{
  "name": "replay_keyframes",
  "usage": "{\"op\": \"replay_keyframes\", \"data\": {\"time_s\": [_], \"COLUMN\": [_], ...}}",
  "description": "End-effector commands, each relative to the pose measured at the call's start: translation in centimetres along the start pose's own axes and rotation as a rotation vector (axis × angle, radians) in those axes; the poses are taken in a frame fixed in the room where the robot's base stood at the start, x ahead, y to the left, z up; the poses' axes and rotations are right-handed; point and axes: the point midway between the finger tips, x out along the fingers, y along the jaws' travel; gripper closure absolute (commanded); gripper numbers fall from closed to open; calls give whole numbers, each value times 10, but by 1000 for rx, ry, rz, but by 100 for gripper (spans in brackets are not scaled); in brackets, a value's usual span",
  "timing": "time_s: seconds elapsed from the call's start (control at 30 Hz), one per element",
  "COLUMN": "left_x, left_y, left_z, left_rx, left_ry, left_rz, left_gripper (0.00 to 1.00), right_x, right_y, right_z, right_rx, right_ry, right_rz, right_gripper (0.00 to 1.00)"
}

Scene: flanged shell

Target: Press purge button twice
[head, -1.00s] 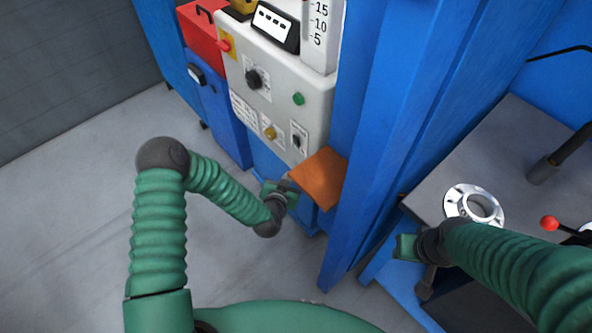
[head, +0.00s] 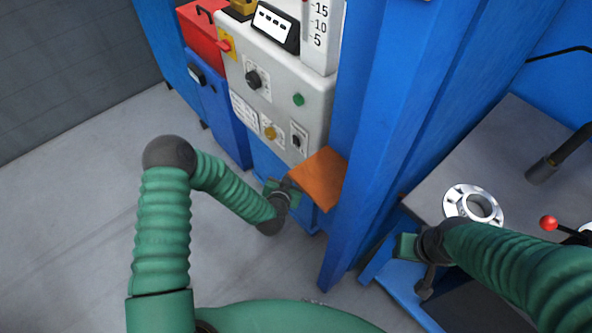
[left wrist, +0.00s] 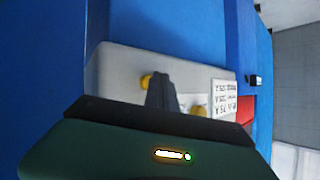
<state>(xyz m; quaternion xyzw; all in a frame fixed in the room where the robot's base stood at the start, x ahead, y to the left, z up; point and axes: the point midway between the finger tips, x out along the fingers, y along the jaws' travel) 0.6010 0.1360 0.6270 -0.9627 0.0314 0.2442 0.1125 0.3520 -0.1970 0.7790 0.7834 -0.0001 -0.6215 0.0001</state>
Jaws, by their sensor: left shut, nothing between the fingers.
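The grey control panel (head: 312,125) has a green button (head: 299,100) on its front and a yellow button (head: 270,132) on a small label near its lower edge. I cannot read which is the purge button. In the left wrist view two yellow round parts show: one beside the fingers (left wrist: 146,80) and one on a white label (left wrist: 198,111). My left gripper (head: 283,190) is below the panel, left of the orange sheet; its shut, empty fingers (left wrist: 160,92) point towards the panel. My right gripper (head: 405,247) is by the grey table; its fingers are unclear.
The orange sheet (head: 318,178) juts out under the panel. A blue post (head: 375,130) stands right of the panel. A metal flanged ring (head: 457,203) lies on the grey table (head: 500,160) at right, near a red-knobbed lever (head: 549,223). Open floor lies at left.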

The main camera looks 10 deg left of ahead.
Motion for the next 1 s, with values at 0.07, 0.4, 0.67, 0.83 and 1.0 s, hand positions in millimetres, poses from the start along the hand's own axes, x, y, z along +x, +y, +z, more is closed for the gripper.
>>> {"op": "replay_keyframes", "data": {"time_s": [0.07,0.4,0.67,0.83,1.0], "left_x": [1,4,6,6,6], "left_y": [0,3,4,4,4], "left_z": [-1,-3,-5,-5,-5], "left_rx": [0,1,1,1,1], "left_ry": [0,1,1,1,1], "left_rz": [0,0,0,0,0], "left_gripper": [100,100,100,100,100], "right_x": [0,0,0,0,0], "right_y": [0,0,0,0,0], "right_z": [0,0,0,0,0], "right_rx": [0,0,0,0,0], "right_ry": [0,0,0,0,0], "right_rz": [0,0,0,0,0], "right_gripper": [64,64,64,64,64]}}
